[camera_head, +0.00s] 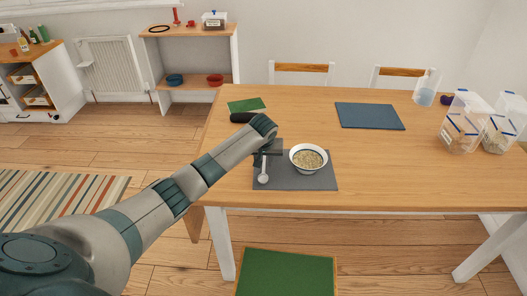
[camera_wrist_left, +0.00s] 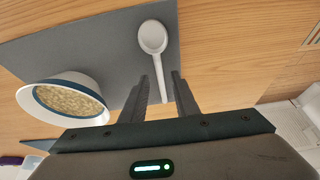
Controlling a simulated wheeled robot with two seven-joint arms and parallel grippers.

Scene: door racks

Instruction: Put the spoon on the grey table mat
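The white spoon (camera_head: 263,179) is over the left part of the grey table mat (camera_head: 315,183), its bowl toward the near edge. I cannot tell whether it touches the mat. My left gripper (camera_head: 265,156) is at the far end of the spoon, by the mat's left edge. The grey mat (camera_wrist_left: 112,50) lies beneath. My right gripper is not in view.
A white bowl of grainy food (camera_head: 308,159) stands on the mat, right of the spoon. A dark object (camera_head: 242,117) and a green mat (camera_head: 246,104) lie behind. A blue mat (camera_head: 369,116) and clear containers (camera_head: 463,124) are farther right. The table's front right is clear.

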